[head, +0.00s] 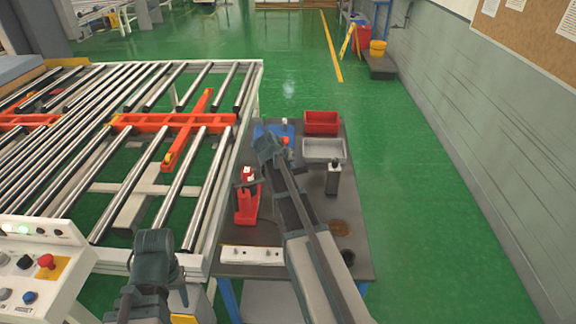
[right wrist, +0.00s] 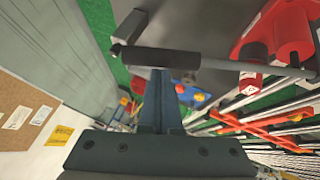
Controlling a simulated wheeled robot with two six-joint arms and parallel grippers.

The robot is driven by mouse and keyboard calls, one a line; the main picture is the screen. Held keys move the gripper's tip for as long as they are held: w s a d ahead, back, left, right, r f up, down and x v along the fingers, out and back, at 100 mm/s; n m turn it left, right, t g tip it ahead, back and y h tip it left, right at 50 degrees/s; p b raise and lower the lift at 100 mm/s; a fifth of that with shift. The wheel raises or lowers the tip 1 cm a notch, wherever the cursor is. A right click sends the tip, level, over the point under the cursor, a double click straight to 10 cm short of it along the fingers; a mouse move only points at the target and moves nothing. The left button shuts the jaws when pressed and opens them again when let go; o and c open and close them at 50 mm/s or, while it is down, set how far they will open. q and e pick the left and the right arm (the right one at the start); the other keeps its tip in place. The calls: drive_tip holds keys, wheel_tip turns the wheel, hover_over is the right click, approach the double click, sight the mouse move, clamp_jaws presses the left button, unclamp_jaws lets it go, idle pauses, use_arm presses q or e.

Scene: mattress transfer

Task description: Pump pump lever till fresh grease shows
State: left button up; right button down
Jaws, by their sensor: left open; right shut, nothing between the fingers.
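The red grease pump (head: 246,205) stands on the dark table, left of my right arm. In the right wrist view its red body (right wrist: 292,35) is at the upper right. From it the thin pump lever (right wrist: 235,65) runs left to a dark cylindrical grip (right wrist: 155,57). My right gripper (right wrist: 160,80) is shut and empty, its fingertips close to this grip; I cannot tell if they touch. In the head view the right gripper (head: 268,146) reaches over the table, and its arm hides the lever. My left gripper (head: 155,244) is open and empty at the roller table's front. No fresh grease can be made out.
A red bin (head: 321,122), a grey tray (head: 323,149) and a dark bottle (head: 333,180) stand on the table (head: 355,225), right of my arm. A white strip (head: 251,255) lies at its front. The roller conveyor (head: 215,215) borders it left; green floor is clear right.

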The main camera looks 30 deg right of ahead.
wheel_tip(320, 180, down, 11)
drive_tip(key=s+d+t+y+b, duration=0.1)
drive_tip(key=s+d+y+b, duration=0.1)
drive_tip(key=b, duration=0.8)
drive_tip(key=shift+s+d+m, duration=0.2)
drive_tip(key=shift+d+m, duration=0.1)
drive_tip(key=shift+m, duration=0.1)
drive_tip(key=shift+r, duration=0.15)
